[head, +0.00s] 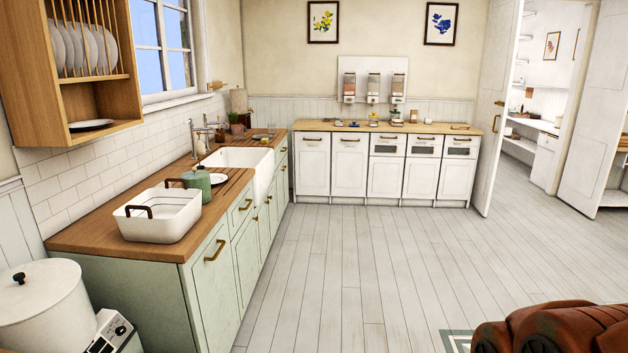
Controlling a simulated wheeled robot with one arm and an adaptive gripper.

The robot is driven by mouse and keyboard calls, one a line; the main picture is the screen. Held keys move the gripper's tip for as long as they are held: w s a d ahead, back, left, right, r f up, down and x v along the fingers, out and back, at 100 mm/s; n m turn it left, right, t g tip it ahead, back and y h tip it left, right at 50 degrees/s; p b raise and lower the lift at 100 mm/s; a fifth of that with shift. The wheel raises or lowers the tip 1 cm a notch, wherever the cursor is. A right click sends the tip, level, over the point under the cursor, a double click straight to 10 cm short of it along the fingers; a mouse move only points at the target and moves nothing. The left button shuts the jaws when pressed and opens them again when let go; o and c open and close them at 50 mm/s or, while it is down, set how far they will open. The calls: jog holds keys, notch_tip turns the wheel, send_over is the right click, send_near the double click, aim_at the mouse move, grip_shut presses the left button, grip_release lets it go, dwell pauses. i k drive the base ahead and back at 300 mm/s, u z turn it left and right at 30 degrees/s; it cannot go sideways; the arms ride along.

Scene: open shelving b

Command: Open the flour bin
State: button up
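Three white cabinet fronts with small dark windows and brass handles stand at the right of the back counter: a left one (385,178), a middle one (421,178) and a right one (457,180). They look shut. I cannot read any label, so I cannot tell which front, if any, is the flour bin. A large white lidded drum (42,306) with a black knob stands at the lower left, its lid on. My gripper is not in view.
A wooden counter (75,235) with a white basin (158,217) and a sink (240,160) runs along the left. Wall dispensers (373,88) hang above the back counter. A reddish-brown object (560,330) fills the lower right corner. The plank floor (350,250) between is clear.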

aim_at(312, 148)
jog(key=z, duration=0.25)
jog(key=i, duration=1.25)
jog(key=z, duration=0.4)
jog(key=i, duration=5.35)
jog(key=u, duration=1.15)
jog(key=i, duration=1.55)
jog(key=u, duration=1.4)
jog(key=i, duration=0.95)
jog(key=u, duration=0.4)
